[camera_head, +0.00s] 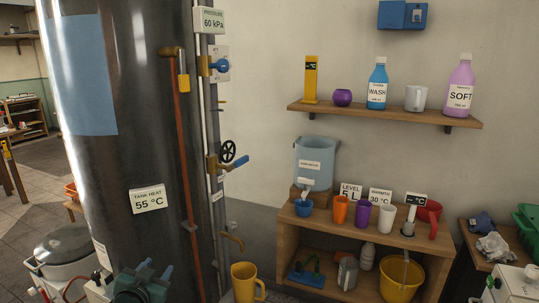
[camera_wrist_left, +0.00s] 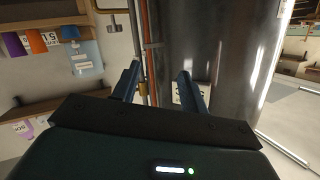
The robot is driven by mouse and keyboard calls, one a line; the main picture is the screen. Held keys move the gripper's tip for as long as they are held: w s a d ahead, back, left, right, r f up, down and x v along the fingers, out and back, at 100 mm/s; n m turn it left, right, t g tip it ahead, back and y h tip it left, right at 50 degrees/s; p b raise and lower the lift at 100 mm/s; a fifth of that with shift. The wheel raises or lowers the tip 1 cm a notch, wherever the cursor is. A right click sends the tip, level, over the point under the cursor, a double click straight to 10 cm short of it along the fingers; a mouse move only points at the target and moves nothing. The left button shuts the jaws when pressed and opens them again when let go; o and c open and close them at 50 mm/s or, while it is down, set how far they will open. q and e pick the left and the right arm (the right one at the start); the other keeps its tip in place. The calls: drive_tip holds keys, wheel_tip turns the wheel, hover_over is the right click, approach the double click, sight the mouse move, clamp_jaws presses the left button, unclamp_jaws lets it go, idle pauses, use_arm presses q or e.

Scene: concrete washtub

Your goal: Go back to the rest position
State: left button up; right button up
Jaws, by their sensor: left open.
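My left gripper (camera_head: 156,269) is low at the left of the head view, in front of the dark metal tank (camera_head: 115,110). In the left wrist view its two blue fingers (camera_wrist_left: 159,72) are spread apart with nothing between them. The tank stands beyond them, with a red pipe to the left. A white label shows behind the right finger. My right gripper is not in view.
A yellow mug (camera_head: 246,283) stands below a brass tap. The wooden shelf unit (camera_head: 289,248) holds cups, a dispenser and a yellow bucket (camera_head: 402,279). Bottles stand on the wall shelf (camera_head: 340,110). A lidded white pot (camera_head: 62,250) is at lower left.

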use_arm(q)
drive_tip(key=s+d+f+g+h, duration=0.1)
drive_tip(key=s+d+f, duration=0.3)
drive_tip(key=s, duration=0.6)
drive_tip(key=s+d+f+g+h, duration=0.1)
drive_tip(key=s+d+f, duration=0.4)
drive_tip(key=s, duration=0.6)
drive_tip(key=s+d+f+g+h, duration=0.1)
drive_tip(key=s+d+f, duration=0.3)
drive_tip(key=s, duration=0.6)
drive_tip(key=shift+s+d+f+n+g, duration=0.2)
drive_tip(key=shift+d+f+n+g, duration=0.15)
drive_tip(key=shift+d+g, duration=0.45)
drive_tip(key=shift+a, duration=0.15)
